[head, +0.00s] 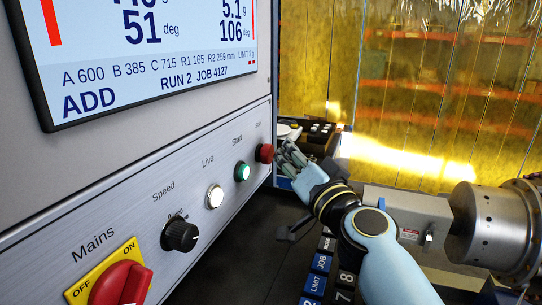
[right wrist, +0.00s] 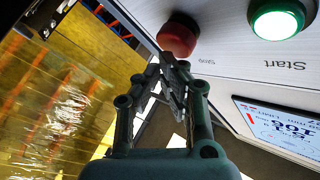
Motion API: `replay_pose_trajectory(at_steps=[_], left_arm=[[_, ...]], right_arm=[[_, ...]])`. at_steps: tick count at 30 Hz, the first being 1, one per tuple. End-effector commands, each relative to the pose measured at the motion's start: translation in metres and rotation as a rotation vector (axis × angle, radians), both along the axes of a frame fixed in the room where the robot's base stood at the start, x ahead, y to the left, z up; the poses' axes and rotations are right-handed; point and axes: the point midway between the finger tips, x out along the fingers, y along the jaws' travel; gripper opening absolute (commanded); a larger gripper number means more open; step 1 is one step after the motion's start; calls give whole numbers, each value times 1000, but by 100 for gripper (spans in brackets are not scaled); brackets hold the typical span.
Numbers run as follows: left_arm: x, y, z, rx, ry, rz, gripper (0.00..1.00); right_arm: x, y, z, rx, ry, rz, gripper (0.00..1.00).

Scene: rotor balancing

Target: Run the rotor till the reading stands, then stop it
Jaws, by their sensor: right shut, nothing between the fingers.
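The red stop button (head: 265,153) sits at the far end of the control panel, and it shows in the right wrist view (right wrist: 178,36). My right gripper (head: 281,150) is shut and empty, its fingertips close by the button; I cannot tell if they touch. The green start button (head: 242,171) glows, brightest in the right wrist view (right wrist: 278,20). The display (head: 150,60) reads 51 deg, 5.1 g and 106 deg, with ADD and RUN 2 JOB 4127; its top is cut off. A steel cylinder (head: 490,228) at right may be the rotor. My left gripper is out of view.
The panel also carries a lit white Live lamp (head: 214,196), a black speed knob (head: 180,235) and a red mains switch (head: 122,284). A grey box (head: 408,215) stands beyond my right arm. Labelled keys (head: 320,263) lie below. A yellow strip curtain (head: 410,90) hangs behind.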

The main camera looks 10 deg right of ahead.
Motion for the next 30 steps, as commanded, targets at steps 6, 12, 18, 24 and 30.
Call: replay_pose_trajectory(at_steps=[6,12,18,24,30], left_arm=[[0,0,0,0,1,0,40],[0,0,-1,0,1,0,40],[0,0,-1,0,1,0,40],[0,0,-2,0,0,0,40],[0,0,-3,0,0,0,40]], right_arm=[[1,1,0,1,0,0,0],[1,1,0,1,0,0,0],[2,3,0,1,0,0,0],[3,5,0,1,0,0,0],[5,7,0,3,1,0,0]])
